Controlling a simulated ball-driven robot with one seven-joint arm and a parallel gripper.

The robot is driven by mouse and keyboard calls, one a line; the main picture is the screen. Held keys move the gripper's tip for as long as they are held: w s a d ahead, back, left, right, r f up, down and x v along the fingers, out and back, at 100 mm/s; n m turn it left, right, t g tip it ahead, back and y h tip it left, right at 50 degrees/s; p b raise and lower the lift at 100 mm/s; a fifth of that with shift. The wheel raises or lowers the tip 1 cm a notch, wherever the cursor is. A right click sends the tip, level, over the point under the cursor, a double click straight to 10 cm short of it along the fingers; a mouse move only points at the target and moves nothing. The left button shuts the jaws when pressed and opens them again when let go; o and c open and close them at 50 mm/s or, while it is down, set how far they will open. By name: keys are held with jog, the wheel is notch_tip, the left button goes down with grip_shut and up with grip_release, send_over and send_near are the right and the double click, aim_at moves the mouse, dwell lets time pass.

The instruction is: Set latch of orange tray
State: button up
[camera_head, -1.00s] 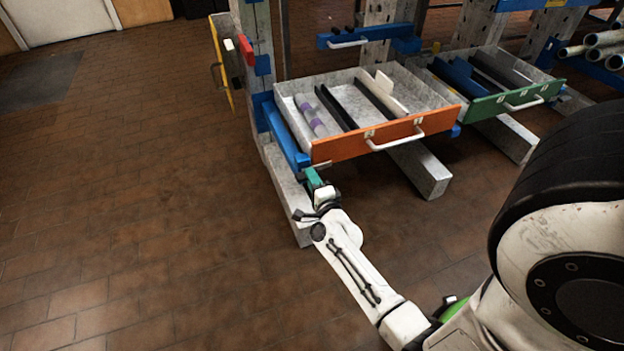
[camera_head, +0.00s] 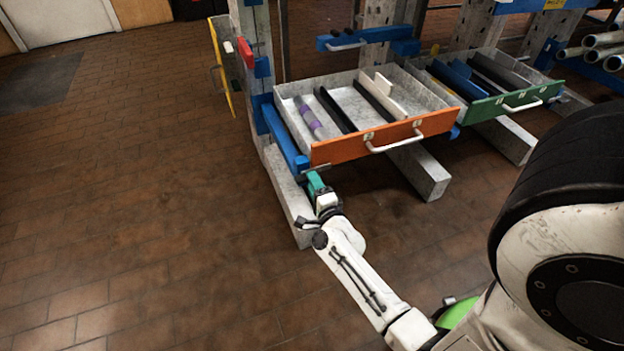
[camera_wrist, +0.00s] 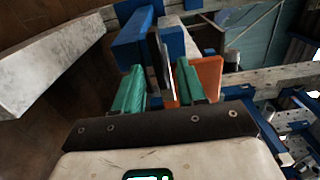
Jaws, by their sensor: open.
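The orange tray (camera_head: 385,137) is a pulled-out grey drawer with an orange front and a pale handle; its front also shows in the wrist view (camera_wrist: 207,78). A blue rail (camera_head: 285,138) runs along its left side. A small grey bar (camera_head: 318,168), which may be the latch, lies at the tray's lower front left corner. My gripper (camera_head: 315,182) is just below that corner. In the wrist view its green fingers (camera_wrist: 160,88) are apart, with a thin grey plate (camera_wrist: 166,72) between or just beyond them. I cannot tell whether they touch it.
A grey beam (camera_head: 287,195) lies on the floor just left of my gripper. A green-fronted tray (camera_head: 515,103) is open at the right. A yellow panel (camera_head: 221,70) hangs at the left post. The brown tiled floor (camera_head: 130,220) at the left is clear.

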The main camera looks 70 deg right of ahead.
jog(key=p+v, duration=0.2)
jog(key=v, duration=0.7)
jog(key=shift+d, duration=0.1)
